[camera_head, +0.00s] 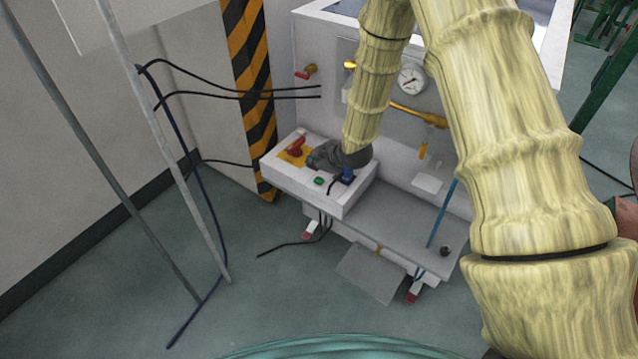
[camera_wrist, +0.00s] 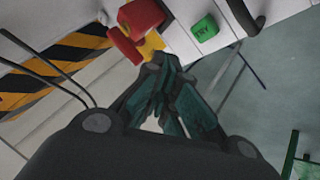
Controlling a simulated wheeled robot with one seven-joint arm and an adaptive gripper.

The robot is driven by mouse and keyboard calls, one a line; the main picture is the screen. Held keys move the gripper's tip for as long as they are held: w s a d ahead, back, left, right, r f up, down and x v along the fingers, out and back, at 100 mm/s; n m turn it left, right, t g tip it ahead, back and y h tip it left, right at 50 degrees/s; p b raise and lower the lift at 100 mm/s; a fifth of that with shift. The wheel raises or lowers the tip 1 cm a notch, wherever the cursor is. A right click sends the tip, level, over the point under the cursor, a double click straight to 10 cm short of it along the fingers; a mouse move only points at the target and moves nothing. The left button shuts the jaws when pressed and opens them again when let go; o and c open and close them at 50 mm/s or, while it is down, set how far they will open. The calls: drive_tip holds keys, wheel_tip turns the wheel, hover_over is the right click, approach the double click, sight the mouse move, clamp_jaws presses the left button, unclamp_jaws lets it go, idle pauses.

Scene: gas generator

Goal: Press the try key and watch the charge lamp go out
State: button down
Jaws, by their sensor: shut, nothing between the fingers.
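The try key is a small green key (camera_head: 319,181) on the top of a white control box (camera_head: 336,200). In the wrist view it is a green block (camera_wrist: 204,28) marked TRY, at the upper right beyond my fingertips. My gripper (camera_head: 314,160) is shut and empty, low over the box, between the green key and a red switch. In the wrist view my closed fingertips (camera_wrist: 156,66) lie below and left of the key, with a gap in the picture. I cannot make out a charge lamp; my arm and gripper hide part of the box.
The red switch (camera_head: 296,146) on a yellow plate stands close by my fingertips; it also shows in the wrist view (camera_wrist: 142,17). Black cables run left of the box. A gauge (camera_head: 411,80) and brass pipe (camera_head: 418,115) are behind my arm. Striped post (camera_head: 250,80) stands left.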

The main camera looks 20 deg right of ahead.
sight(317, 181)
drive_tip(key=shift+s+f+b, duration=0.1)
drive_tip(key=shift+f+b, duration=0.95)
drive_tip(key=shift+f, duration=1.05)
drive_tip(key=shift+f, duration=0.4)
drive_tip(key=shift+f+b, duration=0.5)
drive_tip(key=shift+b, duration=0.05)
idle(0.6)
drive_tip(key=shift+r, duration=0.15)
drive_tip(key=shift+r+p, duration=0.6)
drive_tip(key=shift+r, duration=0.2)
drive_tip(key=shift+r+p, duration=1.55)
drive_tip(key=shift+r, duration=1)
